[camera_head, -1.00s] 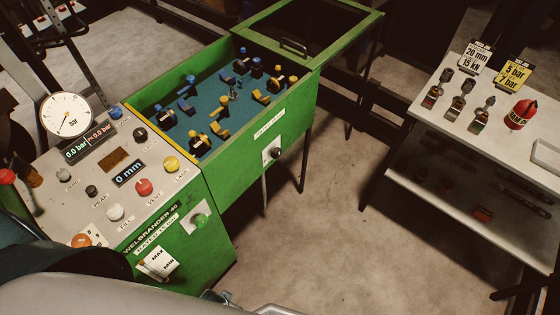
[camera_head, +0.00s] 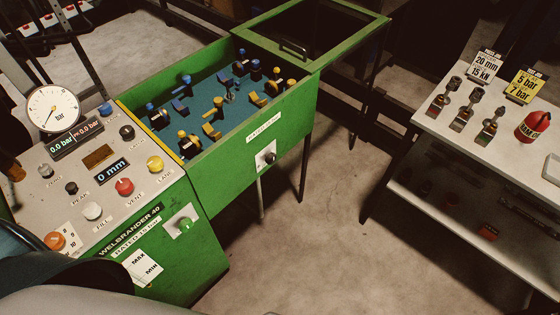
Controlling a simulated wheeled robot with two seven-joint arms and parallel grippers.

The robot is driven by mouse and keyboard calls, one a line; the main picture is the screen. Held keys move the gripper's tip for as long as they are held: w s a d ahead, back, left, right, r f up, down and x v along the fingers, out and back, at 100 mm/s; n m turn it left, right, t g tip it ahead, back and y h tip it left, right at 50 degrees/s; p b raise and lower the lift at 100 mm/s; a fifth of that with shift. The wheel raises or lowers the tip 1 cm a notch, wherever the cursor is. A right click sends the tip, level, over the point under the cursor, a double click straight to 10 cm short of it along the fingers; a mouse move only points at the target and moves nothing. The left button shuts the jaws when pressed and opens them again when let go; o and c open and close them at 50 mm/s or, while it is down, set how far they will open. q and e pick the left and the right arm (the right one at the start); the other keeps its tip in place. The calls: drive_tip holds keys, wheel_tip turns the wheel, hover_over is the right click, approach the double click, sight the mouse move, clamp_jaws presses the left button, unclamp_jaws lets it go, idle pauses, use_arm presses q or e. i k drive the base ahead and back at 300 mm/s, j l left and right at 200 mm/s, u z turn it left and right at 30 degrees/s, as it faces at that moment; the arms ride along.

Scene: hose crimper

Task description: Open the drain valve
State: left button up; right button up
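No label reading "drain" is legible, so I cannot tell for certain which part is the drain valve. A green knob (camera_head: 183,225) sits on a pale plate on the green front of the crimper cabinet (camera_head: 200,262). A black knob (camera_head: 269,158) sits on a pale plate on the front wall of the green trough (camera_head: 225,190). An orange knob (camera_head: 55,241) is at the lower left of the control panel beside a numbered scale. Neither of my grippers is in view.
The control panel carries a red button (camera_head: 124,187), a yellow button (camera_head: 155,164) and a pressure gauge (camera_head: 52,110); its display reads 0.0 bar. A table (camera_head: 459,139) with fittings and a red object (camera_head: 533,126) stands right. Floor between is clear.

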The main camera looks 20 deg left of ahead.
sight(271, 159)
drive_tip(key=i+l+u, duration=0.15)
drive_tip(key=l, duration=0.2)
drive_tip(key=i+l+u, duration=0.1)
drive_tip(key=l, duration=0.3)
drive_tip(key=i+l+u, duration=0.15)
drive_tip(key=l, duration=0.25)
drive_tip(key=l+u, duration=0.1)
drive_tip(key=l, duration=0.3)
drive_tip(key=i, duration=0.05)
